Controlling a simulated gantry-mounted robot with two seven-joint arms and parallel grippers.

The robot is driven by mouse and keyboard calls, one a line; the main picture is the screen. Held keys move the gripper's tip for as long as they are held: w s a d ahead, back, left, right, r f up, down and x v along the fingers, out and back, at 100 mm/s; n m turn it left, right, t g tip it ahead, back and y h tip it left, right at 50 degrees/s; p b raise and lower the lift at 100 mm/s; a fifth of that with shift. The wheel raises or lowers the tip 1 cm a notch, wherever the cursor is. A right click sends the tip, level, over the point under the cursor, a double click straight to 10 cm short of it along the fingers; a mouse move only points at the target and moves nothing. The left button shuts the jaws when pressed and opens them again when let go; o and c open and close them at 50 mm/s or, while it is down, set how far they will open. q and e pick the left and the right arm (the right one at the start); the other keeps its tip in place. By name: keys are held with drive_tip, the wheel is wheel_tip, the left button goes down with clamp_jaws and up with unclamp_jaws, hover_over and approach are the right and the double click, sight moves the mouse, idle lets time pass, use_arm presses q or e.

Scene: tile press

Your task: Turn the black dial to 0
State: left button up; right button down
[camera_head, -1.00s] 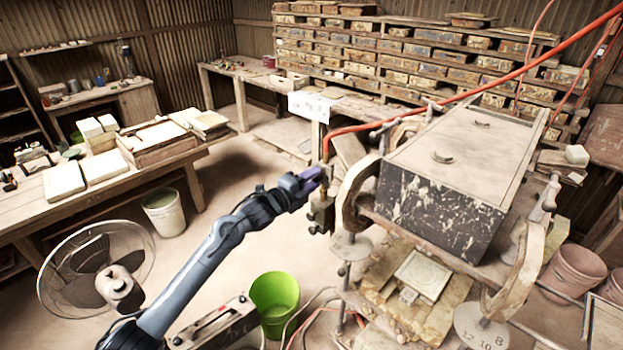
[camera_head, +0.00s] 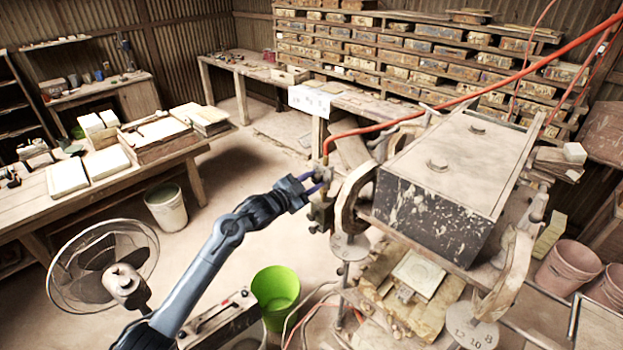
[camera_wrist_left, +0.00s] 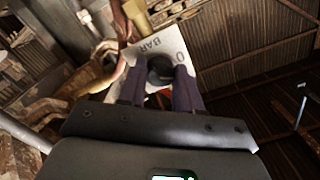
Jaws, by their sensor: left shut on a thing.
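The black dial (camera_wrist_left: 160,68) shows in the left wrist view, between the two dark fingers of my left gripper (camera_wrist_left: 159,88). Behind it is a pale plate (camera_wrist_left: 152,48) printed with "BAR" and a "0" at its right side. The fingers hide the dial's sides, and I cannot make out a pointer mark on it. In the head view my left gripper (camera_head: 318,181) is at the brass fitting on the left side of the press, at the end of the orange hose. The dial is not clear there. My right gripper is not in view.
The press (camera_head: 440,215), with a dark speckled block, stands right of my left gripper. An orange hose (camera_head: 400,118) runs from the fitting to the upper right. A green bucket (camera_head: 275,292) and a fan (camera_head: 85,268) stand on the floor below.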

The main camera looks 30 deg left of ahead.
use_arm(q)
drive_tip(key=n+p, duration=0.1)
drive_tip(key=n, duration=0.2)
drive_tip(key=shift+n+p, duration=0.55)
drive_tip(key=shift+n, duration=0.45)
drive_tip(key=o, duration=1)
drive_tip(key=shift+o, duration=0.2)
drive_tip(key=shift+s, duration=0.15)
